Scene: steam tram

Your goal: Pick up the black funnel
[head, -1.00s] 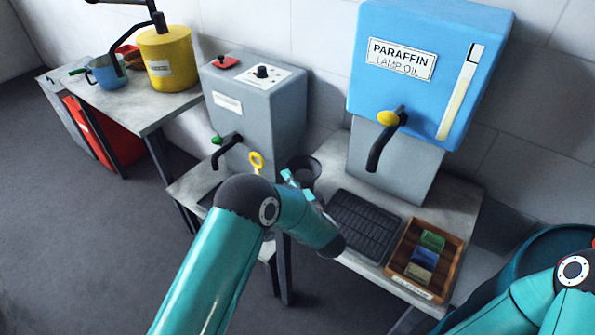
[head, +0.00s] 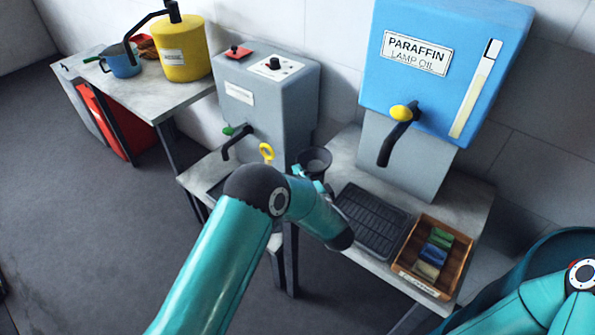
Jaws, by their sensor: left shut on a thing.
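The black funnel (head: 314,160) shows in the head view between the grey dispenser and the paraffin tank, with its wide mouth facing up. My left gripper (head: 308,176) is at the funnel's near left side, shut on it. My left arm hides part of the gripper and the lower part of the funnel. I cannot tell whether the funnel is clear of the table. My right arm shows at the lower right, but its gripper is out of view.
The blue paraffin tank (head: 440,65) with a yellow-knobbed tap stands behind a black drip tray (head: 373,220). A wooden box (head: 462,250) holds several coloured blocks. The grey dispenser (head: 268,110) stands left, with a yellow ring-handled item (head: 267,152) before it. A yellow can (head: 183,50) and blue mug (head: 122,62) stand farther left.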

